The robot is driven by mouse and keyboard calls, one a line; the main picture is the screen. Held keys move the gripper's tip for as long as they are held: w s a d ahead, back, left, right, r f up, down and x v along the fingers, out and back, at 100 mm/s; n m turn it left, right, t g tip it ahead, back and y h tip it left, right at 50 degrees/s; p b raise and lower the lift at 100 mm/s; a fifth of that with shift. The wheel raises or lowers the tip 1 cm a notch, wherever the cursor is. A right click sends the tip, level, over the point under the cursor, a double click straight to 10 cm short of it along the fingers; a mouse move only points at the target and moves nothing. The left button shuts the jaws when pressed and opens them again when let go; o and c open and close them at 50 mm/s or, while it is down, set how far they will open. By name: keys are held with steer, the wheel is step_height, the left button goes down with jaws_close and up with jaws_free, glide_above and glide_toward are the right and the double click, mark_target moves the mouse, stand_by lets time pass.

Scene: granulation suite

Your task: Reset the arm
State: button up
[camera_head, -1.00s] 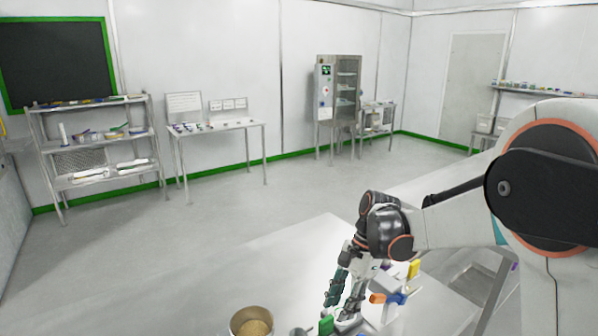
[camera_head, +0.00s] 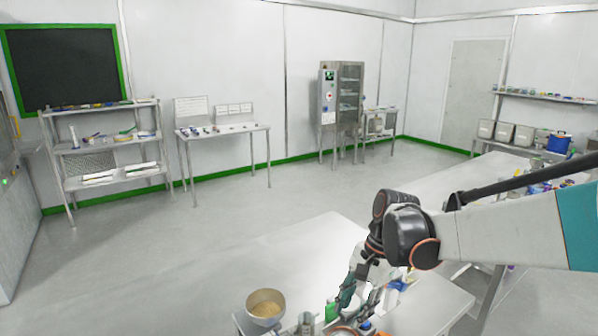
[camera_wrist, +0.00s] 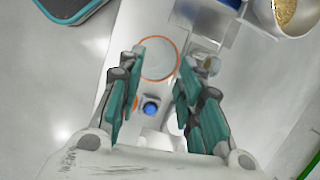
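My gripper (camera_head: 350,302) hangs low over the near worktable, with my arm reaching in from the right. In the wrist view my gripper (camera_wrist: 161,72) has its two teal-padded fingers spread apart, with nothing held between them. Below the fingers is a pale round plate with an orange rim (camera_wrist: 158,58), and a blue knob (camera_wrist: 151,109) shows between the finger bases. I cannot tell whether the fingertips touch anything below.
On the near worktable (camera_head: 290,245), a metal bowl of tan granules (camera_head: 265,306), a grey cup (camera_head: 305,324) and a green item (camera_head: 331,311) stand close to my gripper. The table's far left part is clear. A long bench (camera_head: 480,185) stands at right.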

steer(key=s+d+r+n+t+h, duration=0.1)
steer(key=s+d+r+n+t, duration=0.2)
steer(key=s, duration=0.5)
steer(key=s+d+r+n+t+h, duration=0.2)
steer(key=s+d+n+t, duration=0.3)
steer(key=s, duration=0.4)
steer(key=shift+s+r+n, duration=0.15)
steer(key=shift+r+n, duration=0.45)
steer(key=shift+n, duration=0.2)
stand_by(1.4)
